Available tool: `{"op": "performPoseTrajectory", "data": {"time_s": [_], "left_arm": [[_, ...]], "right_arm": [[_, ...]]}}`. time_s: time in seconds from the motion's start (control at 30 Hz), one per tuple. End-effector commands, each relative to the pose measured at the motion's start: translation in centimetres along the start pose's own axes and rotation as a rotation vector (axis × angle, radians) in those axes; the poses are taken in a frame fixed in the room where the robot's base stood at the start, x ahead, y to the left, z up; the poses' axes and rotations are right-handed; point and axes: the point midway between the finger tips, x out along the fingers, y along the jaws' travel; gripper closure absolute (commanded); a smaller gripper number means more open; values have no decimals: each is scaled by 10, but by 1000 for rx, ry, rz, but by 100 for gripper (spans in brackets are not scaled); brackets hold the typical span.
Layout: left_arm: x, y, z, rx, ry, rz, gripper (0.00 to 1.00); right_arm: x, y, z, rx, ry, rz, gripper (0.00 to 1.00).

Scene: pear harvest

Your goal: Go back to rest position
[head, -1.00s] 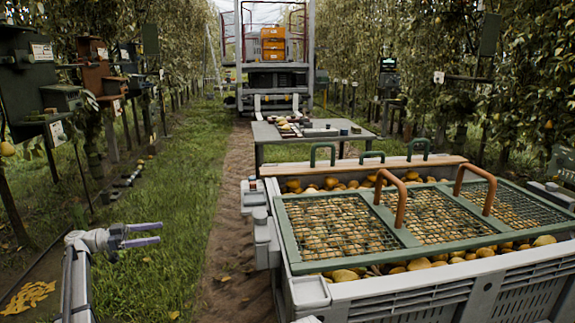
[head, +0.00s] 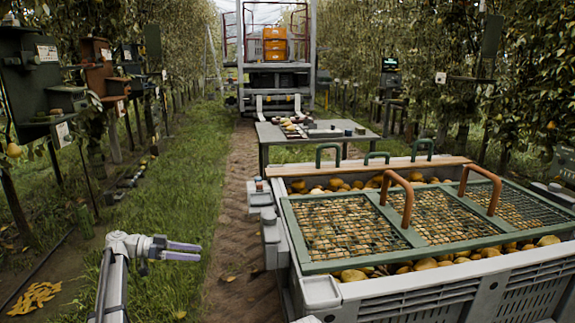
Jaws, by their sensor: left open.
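My left gripper (head: 184,251) is in the lower left of the head view, at the end of my left arm. Its two fingers are apart, point to the right and have nothing between them. It hangs over the grass strip, left of the dirt track and well apart from the large grey crate (head: 385,290). My right gripper is not in view.
The crate on the right holds pears under green mesh lids (head: 345,228) with orange handles. A low table (head: 312,136) with small items stands behind it, and a wheeled platform (head: 277,65) farther back. Boxes on posts (head: 40,90) line the left trees. The dirt track (head: 235,200) is clear.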

Motion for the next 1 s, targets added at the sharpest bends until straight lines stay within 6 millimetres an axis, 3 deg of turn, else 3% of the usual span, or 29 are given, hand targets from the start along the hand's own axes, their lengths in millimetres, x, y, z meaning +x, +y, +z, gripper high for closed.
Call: {"op": "performPoseTrajectory", "data": {"time_s": [0.17, 0.3, 0.4, 0.47, 0.6, 0.7, 1.0], "left_arm": [[79, 49, 24, -173, -198, 16, 8], [152, 112, 61, -360, -451, -28, 8], [191, 165, 94, -483, -657, -117, 8], [205, 196, 113, -539, -773, -196, 8], [217, 254, 147, -614, -976, -408, 8], [214, 282, 161, -627, -1061, -554, 8], [189, 338, 175, -582, -1152, -927, 8]], "right_arm": [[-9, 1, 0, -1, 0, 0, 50], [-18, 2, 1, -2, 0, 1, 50], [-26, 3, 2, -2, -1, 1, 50], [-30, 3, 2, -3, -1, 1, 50], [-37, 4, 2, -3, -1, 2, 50], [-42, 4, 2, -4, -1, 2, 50], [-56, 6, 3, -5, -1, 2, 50]]}}
